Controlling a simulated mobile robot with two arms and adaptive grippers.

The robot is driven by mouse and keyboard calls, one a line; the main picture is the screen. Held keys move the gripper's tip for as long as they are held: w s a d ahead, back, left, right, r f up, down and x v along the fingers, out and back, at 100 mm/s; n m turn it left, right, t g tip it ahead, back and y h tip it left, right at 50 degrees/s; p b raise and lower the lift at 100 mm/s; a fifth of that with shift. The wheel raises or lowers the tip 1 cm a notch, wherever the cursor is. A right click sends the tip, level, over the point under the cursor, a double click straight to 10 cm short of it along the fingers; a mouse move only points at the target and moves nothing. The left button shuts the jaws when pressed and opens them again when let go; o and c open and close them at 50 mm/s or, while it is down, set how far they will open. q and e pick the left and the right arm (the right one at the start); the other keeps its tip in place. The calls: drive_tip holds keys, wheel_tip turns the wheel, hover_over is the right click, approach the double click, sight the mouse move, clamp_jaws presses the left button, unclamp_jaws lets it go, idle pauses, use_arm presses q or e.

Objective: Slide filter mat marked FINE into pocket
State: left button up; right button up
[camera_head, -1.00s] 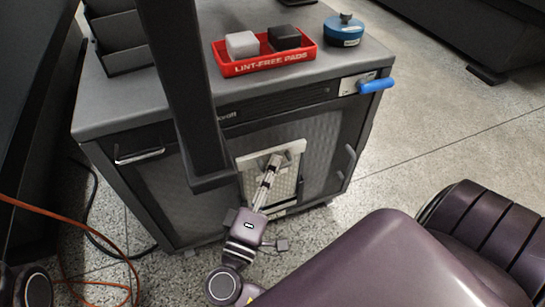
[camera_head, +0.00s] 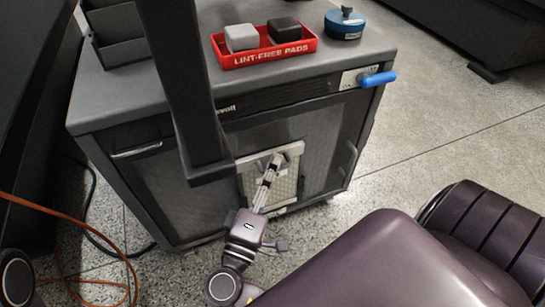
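The filter mat (camera_head: 284,188) is a pale, speckled panel with a light top bar. It stands upright at the front of the grey cabinet, partly behind my gripper. No FINE marking is readable. My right gripper (camera_head: 273,165) reaches up from below and its fingers meet the mat near the top bar; it appears shut on the mat. The pocket is at the cabinet front around the mat's lower part, but its edges are too small to make out clearly. My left gripper is not in view.
The grey cabinet (camera_head: 150,95) carries a red LINT-FREE PADS tray (camera_head: 265,58) with two blocks, and a round blue container (camera_head: 344,24). A blue handle (camera_head: 378,79) sticks out at its right corner. An orange cable (camera_head: 70,217) lies at left. The floor at right (camera_head: 430,130) is clear.

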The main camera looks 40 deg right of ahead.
drive_tip(key=shift+a+f, duration=0.1)
drive_tip(key=v, duration=0.7)
